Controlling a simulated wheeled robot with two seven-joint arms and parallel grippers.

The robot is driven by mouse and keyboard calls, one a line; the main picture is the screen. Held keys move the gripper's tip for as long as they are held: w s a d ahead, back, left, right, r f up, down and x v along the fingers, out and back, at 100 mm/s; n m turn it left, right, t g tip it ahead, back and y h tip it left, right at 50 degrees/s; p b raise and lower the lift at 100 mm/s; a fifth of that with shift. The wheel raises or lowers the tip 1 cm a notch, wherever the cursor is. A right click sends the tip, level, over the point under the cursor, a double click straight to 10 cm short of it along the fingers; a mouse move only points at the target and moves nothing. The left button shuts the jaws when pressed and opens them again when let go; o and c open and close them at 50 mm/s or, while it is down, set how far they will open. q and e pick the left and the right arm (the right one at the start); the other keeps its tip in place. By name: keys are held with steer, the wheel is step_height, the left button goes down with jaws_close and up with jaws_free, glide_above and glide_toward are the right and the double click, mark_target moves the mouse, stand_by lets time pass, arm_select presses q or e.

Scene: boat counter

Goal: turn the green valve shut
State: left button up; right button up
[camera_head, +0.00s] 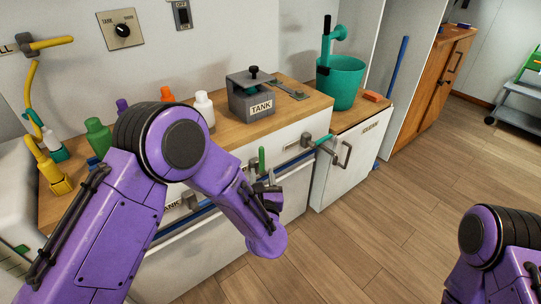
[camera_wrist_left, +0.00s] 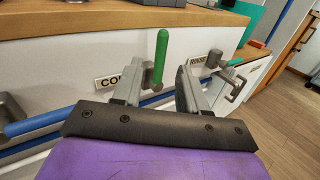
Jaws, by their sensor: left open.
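The green valve handle (camera_wrist_left: 161,58) stands upright on a grey valve body on the counter's front; it also shows in the head view (camera_head: 262,160). A partly hidden label beginning "CO" (camera_wrist_left: 107,82) is to its left. My left gripper (camera_wrist_left: 160,82) is open and empty, facing the counter front. In the wrist view the green handle appears in the gap between its fingers, closer to the left finger, whose tip partly covers the valve body. I cannot tell whether they touch. In the head view my left gripper (camera_head: 268,190) is just below the handle. My right gripper is out of view.
A teal-handled valve (camera_head: 324,146) beside the RINSE label (camera_wrist_left: 198,60) is to the right. A blue pipe (camera_wrist_left: 45,118) runs along the front at left. Above, the wooden counter holds bottles, a grey TANK box (camera_head: 250,98) and a teal bucket (camera_head: 341,85).

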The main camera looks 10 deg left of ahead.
mark_target(262, 156)
arm_select(q)
steer(key=shift+n, duration=0.3)
steer(key=x, duration=1)
steer(key=shift+w+f+p, duration=0.1)
steer(key=shift+w+p, duration=0.2)
